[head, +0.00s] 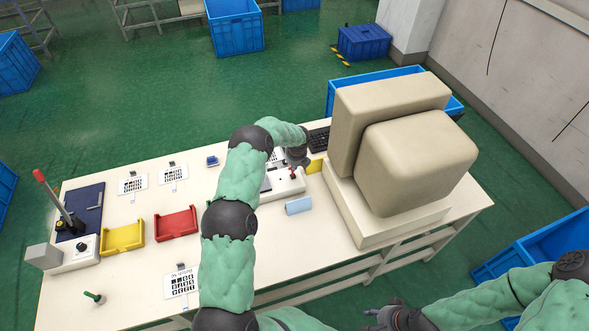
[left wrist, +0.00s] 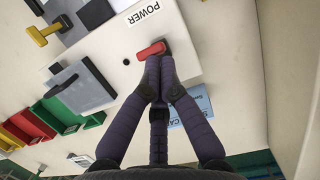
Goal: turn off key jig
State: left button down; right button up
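The jig is a white box (head: 286,187) on the table with a red switch (head: 292,171) on top. In the left wrist view the red switch (left wrist: 151,50) lies beside a POWER label (left wrist: 143,13) and a small black dot. My left gripper (left wrist: 159,66) has its dark fingers drawn together, tips right at the lower edge of the switch; whether they touch it I cannot tell. In the head view its fingers are mostly hidden by my left arm. My right gripper (head: 384,315) hangs off the table's front side, partly cut off by the frame; its fingers are unclear.
A big beige machine (head: 400,150) stands right of the jig. Red (head: 177,222) and yellow (head: 122,237) trays, cards and a red-handled lever press (head: 50,195) are to the left. A green tray (left wrist: 85,125) shows in the wrist view.

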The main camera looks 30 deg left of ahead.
pick_arm(q)
jog(key=shift+r, duration=0.2)
jog(key=shift+r, duration=0.65)
pick_arm(e)
jog(key=shift+r, duration=0.25)
